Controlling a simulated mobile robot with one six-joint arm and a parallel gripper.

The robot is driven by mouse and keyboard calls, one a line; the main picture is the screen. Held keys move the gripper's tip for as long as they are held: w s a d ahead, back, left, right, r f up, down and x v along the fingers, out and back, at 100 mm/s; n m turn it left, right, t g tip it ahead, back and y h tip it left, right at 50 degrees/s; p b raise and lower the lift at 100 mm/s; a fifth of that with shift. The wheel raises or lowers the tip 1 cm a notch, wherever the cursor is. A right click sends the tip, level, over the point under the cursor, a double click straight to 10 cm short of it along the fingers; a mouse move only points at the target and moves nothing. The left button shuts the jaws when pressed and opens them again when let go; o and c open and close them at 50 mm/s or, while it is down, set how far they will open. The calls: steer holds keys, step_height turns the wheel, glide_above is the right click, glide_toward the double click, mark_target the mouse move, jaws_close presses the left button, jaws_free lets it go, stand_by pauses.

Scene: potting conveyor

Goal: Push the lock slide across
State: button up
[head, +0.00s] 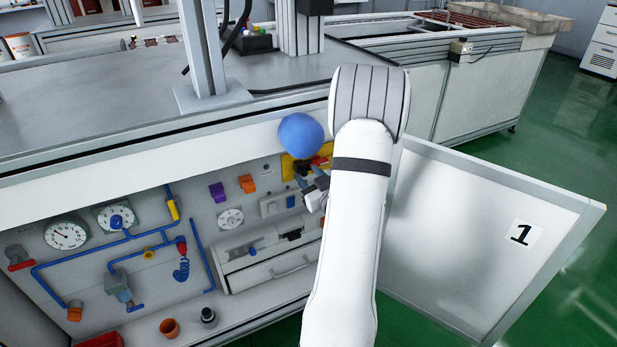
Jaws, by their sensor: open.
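My gripper (310,189) shows only in part at the left of my white forearm, in front of the panel. Its jaws are apart, and I see nothing between them. Just left of it is a small grey plate (271,206) with a blue piece (291,201) at its right end. This may be the lock slide, but I cannot tell for sure. The gripper is close to the blue piece; I cannot tell whether they touch. A yellow plate (288,168) with a red handle (320,160) sits just above, partly hidden by my arm.
A grey box (237,263) with a drawer handle is below the plate. Gauges (66,235) and blue pipes (66,264) fill the panel's left side. An open door (468,235) marked 1 stands right of my arm.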

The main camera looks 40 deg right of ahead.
steer(key=p+v, duration=0.2)
steer(key=v, duration=0.6)
steer(key=shift+w, duration=0.1)
stand_by(0.3)
